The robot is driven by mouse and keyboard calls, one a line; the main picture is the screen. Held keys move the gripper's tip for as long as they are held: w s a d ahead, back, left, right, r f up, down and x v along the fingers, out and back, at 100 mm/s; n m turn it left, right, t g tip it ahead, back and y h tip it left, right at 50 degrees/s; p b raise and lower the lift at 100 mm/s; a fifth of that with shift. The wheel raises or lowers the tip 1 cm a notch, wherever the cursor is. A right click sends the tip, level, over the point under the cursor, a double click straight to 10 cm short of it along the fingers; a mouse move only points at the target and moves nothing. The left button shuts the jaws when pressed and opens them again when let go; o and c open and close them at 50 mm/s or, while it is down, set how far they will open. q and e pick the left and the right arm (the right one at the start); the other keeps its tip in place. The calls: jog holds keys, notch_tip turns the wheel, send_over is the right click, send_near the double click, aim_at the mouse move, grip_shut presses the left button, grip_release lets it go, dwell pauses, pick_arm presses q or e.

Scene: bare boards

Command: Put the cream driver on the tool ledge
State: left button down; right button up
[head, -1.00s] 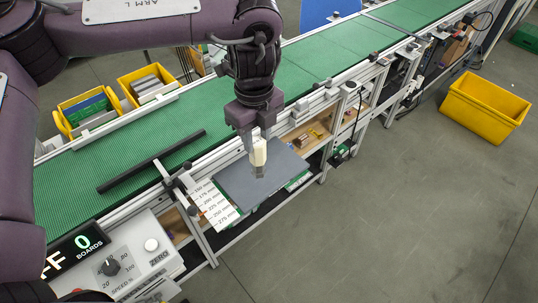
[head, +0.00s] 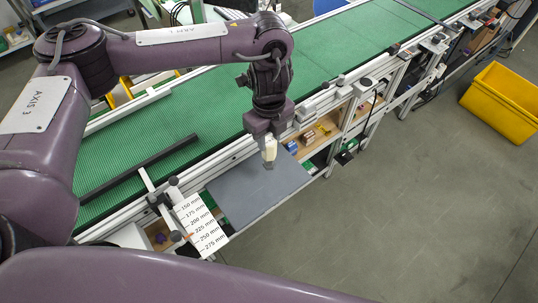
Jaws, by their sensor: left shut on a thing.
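The cream driver (head: 271,148) is a small, pale, blocky tool held upright with a grey lower end. My left gripper (head: 268,158) points down and is shut on it. The driver shows in front of the back part of a flat grey plate (head: 245,198), which looks like the tool ledge, fixed along the near side of the conveyor. I cannot tell whether the driver's lower end touches the plate. The rest of the plate is bare. My right gripper is out of view.
A green conveyor belt (head: 345,50) runs behind the plate. A black bar (head: 138,168) lies across the belt at left. A millimetre scale card (head: 200,224) sits left of the plate. Small items stand on a wooden shelf (head: 329,124) below. A yellow bin (head: 500,103) is on the floor at right.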

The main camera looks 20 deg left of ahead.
aim_at(269, 156)
pick_arm(q)
notch_tip(269, 156, down, 5)
jog(key=shift+w+r, duration=0.1)
jog(key=shift+r, duration=0.1)
jog(key=shift+f, duration=0.2)
notch_tip(269, 156, down, 3)
jog(key=shift+f+b, duration=0.2)
jog(key=shift+b, duration=0.4)
jog(key=shift+f, duration=0.1)
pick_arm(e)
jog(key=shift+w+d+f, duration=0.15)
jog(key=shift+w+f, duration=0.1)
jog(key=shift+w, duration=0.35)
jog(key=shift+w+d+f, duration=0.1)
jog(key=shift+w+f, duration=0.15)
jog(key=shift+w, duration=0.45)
pick_arm(q)
jog(key=shift+f, duration=0.15)
jog(key=c, duration=1)
grip_release()
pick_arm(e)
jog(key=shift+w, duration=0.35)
